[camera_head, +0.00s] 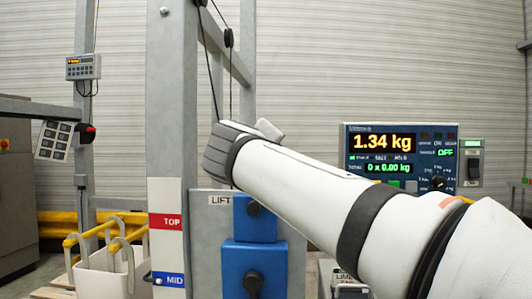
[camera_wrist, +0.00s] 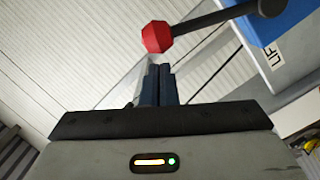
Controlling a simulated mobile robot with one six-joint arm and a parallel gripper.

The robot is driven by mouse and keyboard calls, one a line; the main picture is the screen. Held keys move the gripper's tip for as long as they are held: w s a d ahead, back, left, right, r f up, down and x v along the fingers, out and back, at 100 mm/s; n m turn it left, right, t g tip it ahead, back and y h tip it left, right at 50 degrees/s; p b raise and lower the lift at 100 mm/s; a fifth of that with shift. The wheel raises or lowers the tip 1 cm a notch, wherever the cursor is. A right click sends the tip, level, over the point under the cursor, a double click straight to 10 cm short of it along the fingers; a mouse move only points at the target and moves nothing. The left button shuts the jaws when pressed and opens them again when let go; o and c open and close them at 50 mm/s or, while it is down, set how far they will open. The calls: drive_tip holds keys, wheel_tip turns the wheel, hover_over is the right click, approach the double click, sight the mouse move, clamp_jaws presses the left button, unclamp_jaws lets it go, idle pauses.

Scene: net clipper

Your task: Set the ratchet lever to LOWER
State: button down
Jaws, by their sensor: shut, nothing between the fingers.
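A lever with a red knob (camera_wrist: 157,37) on a dark rod (camera_wrist: 212,19) shows in the wrist view, joined to a blue housing (camera_wrist: 292,20) at the upper right. A LIFT label (camera_wrist: 272,55) is beside that housing. I take this to be the ratchet lever; no LOWER mark is readable. My gripper (camera_wrist: 161,70) is shut and empty, its fingertips just below the knob in the picture; I cannot tell whether they touch. In the head view, my arm hides the lever; the LIFT label (camera_head: 220,200) and blue housing (camera_head: 255,218) show below my wrist.
A grey post (camera_head: 172,90) with TOP and MID signs stands left of my wrist. A scale display (camera_head: 402,153) reading 1.34 kg is behind my arm at right. A second blue box (camera_head: 255,262) sits below the housing.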

drive_tip(key=s+a+r, duration=0.2)
drive_tip(key=s+a, duration=0.1)
drive_tip(key=s, duration=0.7)
drive_tip(key=shift+s+a, duration=0.15)
drive_tip(key=shift+s, duration=0.1)
drive_tip(key=shift+r, duration=0.1)
